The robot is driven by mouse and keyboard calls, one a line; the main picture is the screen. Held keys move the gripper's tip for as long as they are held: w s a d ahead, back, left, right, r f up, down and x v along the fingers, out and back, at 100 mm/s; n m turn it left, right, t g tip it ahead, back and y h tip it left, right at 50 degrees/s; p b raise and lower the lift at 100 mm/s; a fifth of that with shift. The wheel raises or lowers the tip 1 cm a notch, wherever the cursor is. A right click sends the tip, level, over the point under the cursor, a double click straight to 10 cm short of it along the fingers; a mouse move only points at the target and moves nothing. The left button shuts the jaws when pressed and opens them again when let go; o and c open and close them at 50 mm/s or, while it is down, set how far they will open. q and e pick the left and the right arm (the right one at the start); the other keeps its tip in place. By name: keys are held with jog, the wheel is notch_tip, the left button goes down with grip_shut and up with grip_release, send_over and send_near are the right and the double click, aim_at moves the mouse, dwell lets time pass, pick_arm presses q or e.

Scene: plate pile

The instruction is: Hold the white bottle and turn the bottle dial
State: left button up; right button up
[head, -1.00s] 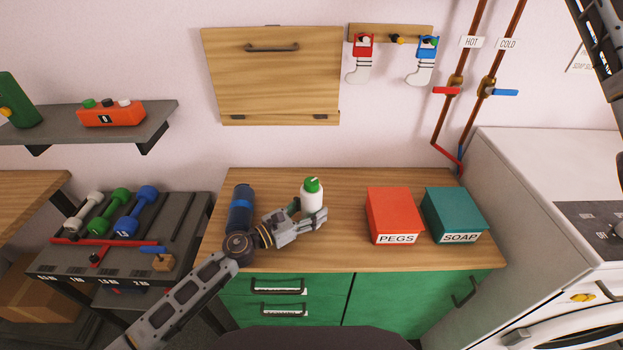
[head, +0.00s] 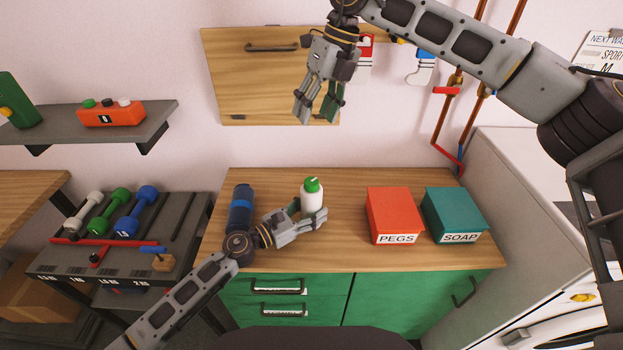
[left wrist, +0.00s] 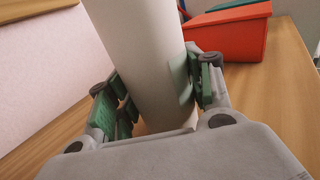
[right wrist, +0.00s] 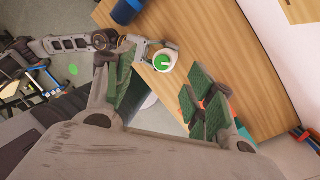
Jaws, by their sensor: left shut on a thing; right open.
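The white bottle (head: 312,197) stands upright on the wooden counter, with a green dial (head: 313,184) on top that has a light pointer mark. My left gripper (head: 309,215) is shut around the bottle's body from the front left. In the left wrist view the bottle's white side (left wrist: 145,55) stands between the green finger pads. My right gripper (head: 318,112) is open and empty, well above the counter, up and behind the bottle in the picture. In the right wrist view the dial (right wrist: 163,62) shows from above, beyond the open fingers.
A dark blue cylinder (head: 241,208) stands left of the bottle, close to my left wrist. The red PEGS box (head: 394,215) and teal SOAP box (head: 453,214) stand to the right. The counter (head: 345,255) is clear between bottle and boxes.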

aim_at(312, 181)
jog(key=s+a+f+h, duration=0.1)
jog(key=s+f+h, duration=0.2)
jog(key=f, duration=0.2)
jog(key=shift+s+f+n, duration=0.15)
jog(key=shift+f+n, duration=0.1)
jog(key=shift+n, duration=0.05)
jog(key=shift+f, duration=0.15)
jog(key=shift+f, duration=5.85)
jog(key=c, duration=1.1)
jog(key=shift+o, duration=0.2)
